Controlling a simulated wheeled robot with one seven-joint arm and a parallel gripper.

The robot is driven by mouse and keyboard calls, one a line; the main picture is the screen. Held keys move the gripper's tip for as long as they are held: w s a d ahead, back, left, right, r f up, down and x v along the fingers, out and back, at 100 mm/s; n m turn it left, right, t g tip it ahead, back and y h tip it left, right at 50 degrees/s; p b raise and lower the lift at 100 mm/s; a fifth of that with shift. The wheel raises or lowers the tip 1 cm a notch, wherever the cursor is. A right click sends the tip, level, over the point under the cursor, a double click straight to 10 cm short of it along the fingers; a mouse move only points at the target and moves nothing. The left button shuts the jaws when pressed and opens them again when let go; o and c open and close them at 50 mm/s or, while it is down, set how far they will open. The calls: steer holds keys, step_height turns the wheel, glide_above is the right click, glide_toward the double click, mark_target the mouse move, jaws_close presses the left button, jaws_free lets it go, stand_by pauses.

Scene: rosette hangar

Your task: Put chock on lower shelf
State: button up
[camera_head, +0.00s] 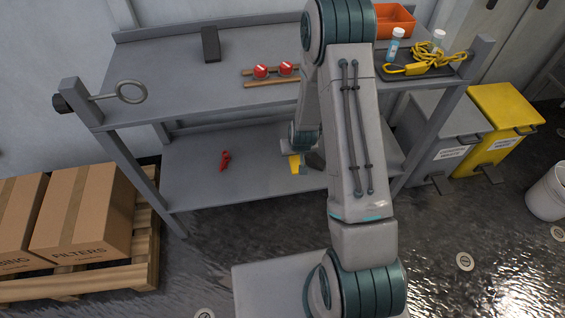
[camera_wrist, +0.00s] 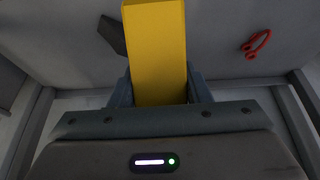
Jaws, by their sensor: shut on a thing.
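The yellow chock (camera_wrist: 157,50) is held between the jaws of my gripper (camera_wrist: 160,92) in the wrist view. In the head view a small part of the chock (camera_head: 294,163) shows at the lower shelf, below my forearm. My gripper is shut on it there, mostly hidden behind my arm. The grey lower shelf (camera_head: 190,170) lies under the chock. I cannot tell whether the chock touches the shelf.
A red clamp-like item (camera_head: 225,160) lies on the lower shelf to the left, also in the wrist view (camera_wrist: 256,44). A dark wedge (camera_wrist: 112,35) lies beside the chock. The bench top (camera_head: 190,80) is above. Shelf space is free at left.

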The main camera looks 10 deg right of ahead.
steer(key=w+f+b, duration=1.1)
steer(key=w+b, duration=0.1)
steer(key=b, duration=1)
steer(key=f+b, duration=0.4)
steer(key=f, duration=0.6)
steer(key=shift+s+b, duration=0.2)
steer(key=shift+b, duration=0.15)
steer(key=shift+r, duration=0.1)
steer(key=o, duration=1.2)
